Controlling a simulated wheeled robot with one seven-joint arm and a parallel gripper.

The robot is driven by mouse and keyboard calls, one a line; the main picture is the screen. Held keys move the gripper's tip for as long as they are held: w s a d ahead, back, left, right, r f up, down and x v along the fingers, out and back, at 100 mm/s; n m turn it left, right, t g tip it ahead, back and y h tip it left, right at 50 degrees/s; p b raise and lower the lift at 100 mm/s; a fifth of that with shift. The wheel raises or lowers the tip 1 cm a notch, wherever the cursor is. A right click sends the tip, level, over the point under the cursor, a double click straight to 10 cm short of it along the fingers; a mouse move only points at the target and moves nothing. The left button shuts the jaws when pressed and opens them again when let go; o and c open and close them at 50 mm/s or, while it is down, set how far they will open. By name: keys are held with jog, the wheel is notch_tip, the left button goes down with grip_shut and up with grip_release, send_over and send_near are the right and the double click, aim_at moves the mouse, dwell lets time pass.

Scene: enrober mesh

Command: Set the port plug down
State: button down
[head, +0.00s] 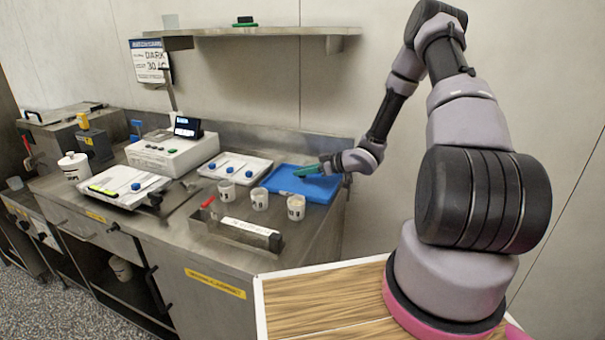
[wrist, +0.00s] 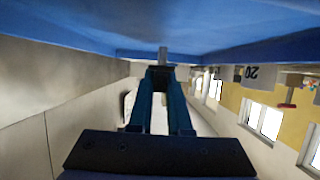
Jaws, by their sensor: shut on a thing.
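My gripper (head: 300,171) reaches in from the right over the blue mat (head: 285,184) at the right end of the steel counter. In the wrist view its teal fingers (wrist: 162,72) are shut on a small grey piece, the port plug (wrist: 163,54). The plug sticks out past the fingertips, and its outer end is at or very near the blue mat (wrist: 165,25). I cannot tell whether it touches. In the head view the plug is too small to make out at the fingertips.
White cups (head: 260,198) stand just in front of the mat. A steel tray with a red-handled tool (head: 208,202) lies nearer the front edge. A white tray with blue knobs (head: 236,165) lies left of the mat. A wall shelf (head: 290,31) hangs above. Most of the mat is bare.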

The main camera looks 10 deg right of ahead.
jog(key=shift+f, duration=0.25)
jog(key=shift+f, duration=0.1)
jog(key=c, duration=0.9)
grip_release()
jog(key=shift+o, duration=0.2)
